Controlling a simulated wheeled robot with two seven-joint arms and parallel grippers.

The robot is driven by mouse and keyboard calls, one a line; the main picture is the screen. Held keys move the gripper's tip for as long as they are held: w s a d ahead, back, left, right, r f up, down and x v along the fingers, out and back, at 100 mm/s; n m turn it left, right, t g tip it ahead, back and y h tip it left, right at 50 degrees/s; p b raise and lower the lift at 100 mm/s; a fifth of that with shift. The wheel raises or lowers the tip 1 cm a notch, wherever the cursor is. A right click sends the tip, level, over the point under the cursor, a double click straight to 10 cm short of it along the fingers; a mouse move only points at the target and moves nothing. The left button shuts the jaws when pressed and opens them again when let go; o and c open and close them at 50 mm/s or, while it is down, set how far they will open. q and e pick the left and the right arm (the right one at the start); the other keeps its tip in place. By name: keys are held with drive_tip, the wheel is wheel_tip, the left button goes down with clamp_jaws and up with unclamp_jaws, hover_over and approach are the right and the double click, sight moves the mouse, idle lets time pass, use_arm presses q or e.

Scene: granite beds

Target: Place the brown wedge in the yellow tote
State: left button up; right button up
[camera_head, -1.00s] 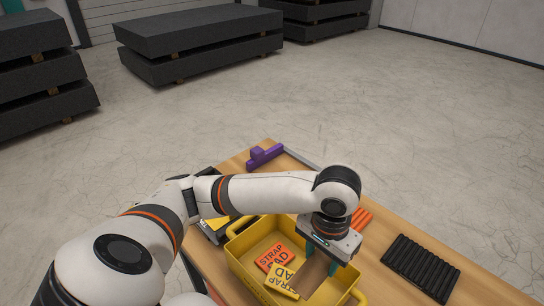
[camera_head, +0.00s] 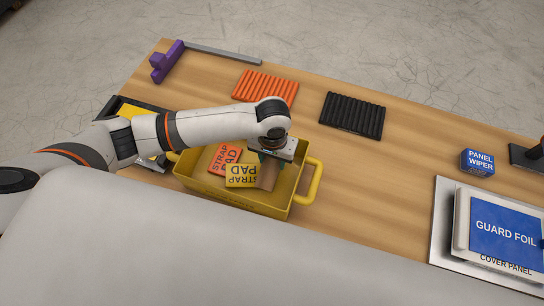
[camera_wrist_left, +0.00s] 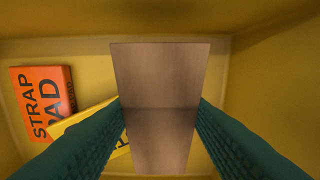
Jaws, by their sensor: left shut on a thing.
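The brown wedge (camera_head: 268,177) is in my left gripper (camera_head: 272,160), inside the yellow tote (camera_head: 232,195) at its right end. In the left wrist view the wedge (camera_wrist_left: 160,95) stands between the two teal fingers (camera_wrist_left: 160,120), which press on its sides. The tote floor shows around it; I cannot tell whether the wedge touches the floor. An orange strap pad (camera_head: 224,158) and a yellow strap pad (camera_head: 242,175) lie in the tote to the left of the wedge.
Orange ribbed strips (camera_head: 265,86) and a black ribbed mat (camera_head: 352,115) lie behind the tote. A purple piece (camera_head: 166,62) is at the far left corner. A blue panel wiper box (camera_head: 477,162) and guard foil (camera_head: 505,228) are at right. The middle right tabletop is clear.

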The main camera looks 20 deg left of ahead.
sight(273, 162)
use_arm(q)
drive_tip(key=shift+f, duration=0.3)
drive_tip(key=shift+f, duration=0.1)
drive_tip(key=shift+f, duration=0.4)
drive_tip(key=shift+f, duration=0.1)
drive_tip(key=o, duration=1)
wheel_tip(273, 162, up, 13)
drive_tip(key=b, duration=0.1)
